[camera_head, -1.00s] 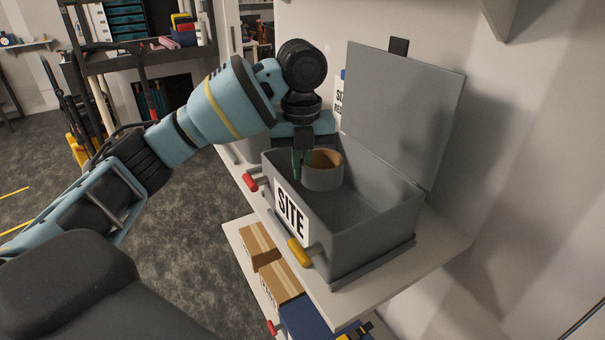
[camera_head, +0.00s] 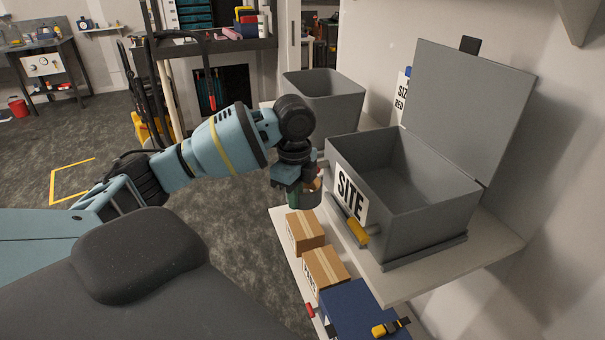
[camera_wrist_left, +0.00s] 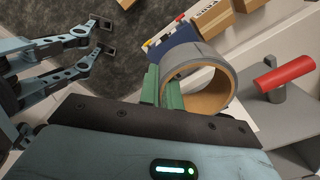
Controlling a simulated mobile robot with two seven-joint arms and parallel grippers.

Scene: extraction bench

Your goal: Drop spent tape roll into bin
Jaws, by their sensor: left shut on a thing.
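My left gripper (camera_head: 297,194) is shut on the wall of the spent tape roll (camera_head: 312,196), a grey ring with a brown cardboard core. The roll hangs outside and left of the grey SITE box, partly hidden by the gripper in the head view. In the left wrist view, the green fingers (camera_wrist_left: 163,88) pinch one side of the roll (camera_wrist_left: 207,103), and its open core shows. A grey open-topped bin (camera_head: 328,102) stands behind the gripper, at the back left of the SITE box.
The open SITE box (camera_head: 415,222) has its lid raised and sits on a pale shelf (camera_head: 487,247). Cardboard boxes (camera_head: 325,267) and a blue case (camera_head: 362,308) lie below. Open floor lies to the left.

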